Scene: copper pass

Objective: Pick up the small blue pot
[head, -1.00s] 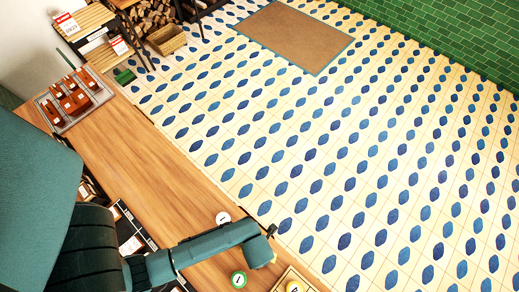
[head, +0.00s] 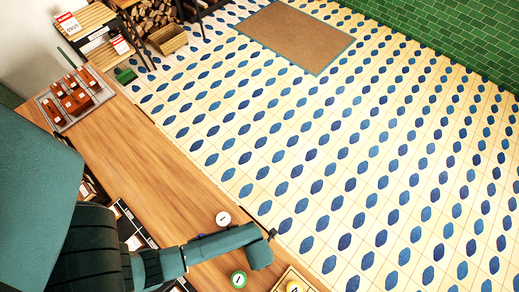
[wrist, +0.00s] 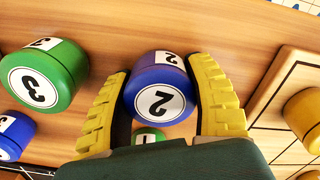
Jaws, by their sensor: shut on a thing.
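A blue pot (wrist: 160,90) with a white disc marked 2 on top is between the two yellow fingers of my gripper (wrist: 165,108) in the wrist view. The gripper is shut on it, one finger at each side. Whether the pot touches the wood is hard to tell. In the head view my arm hides the fingers and this pot. Another blue pot (wrist: 10,138) is partly cut off at the left edge of the wrist view.
A green pot marked 3 (wrist: 45,75) is left of the gripper, and a green pot marked 1 (wrist: 147,136) shows beyond the held pot. A yellow pot (wrist: 303,118) stands on a wooden board (wrist: 262,90) at right. The long counter (head: 130,165) is clear mid-length.

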